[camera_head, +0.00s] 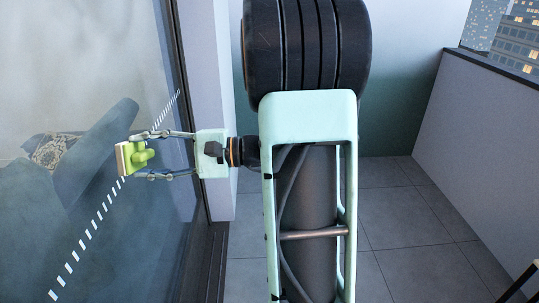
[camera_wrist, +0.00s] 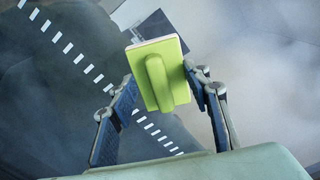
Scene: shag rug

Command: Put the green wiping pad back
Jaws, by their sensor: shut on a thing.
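The green wiping pad (camera_head: 138,155) has a bright green handle and a pale pad face, and is at the left in the head view. It is held upright close to the large glass pane (camera_head: 60,200); I cannot tell whether it touches the glass. My gripper (camera_head: 132,157) reaches left from the arm, its two fingers above and below the handle, shut on it. In the wrist view the green back and raised handle of the pad (camera_wrist: 160,72) show between the fingertips of my gripper (camera_wrist: 160,80). The place the pad belongs is not identifiable in either view.
A dark window frame (camera_head: 190,130) and a pale wall strip (camera_head: 215,80) stand beside the glass. A row of white dashes (camera_head: 85,237) runs across the pane. Behind it shows a blue-grey seat.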

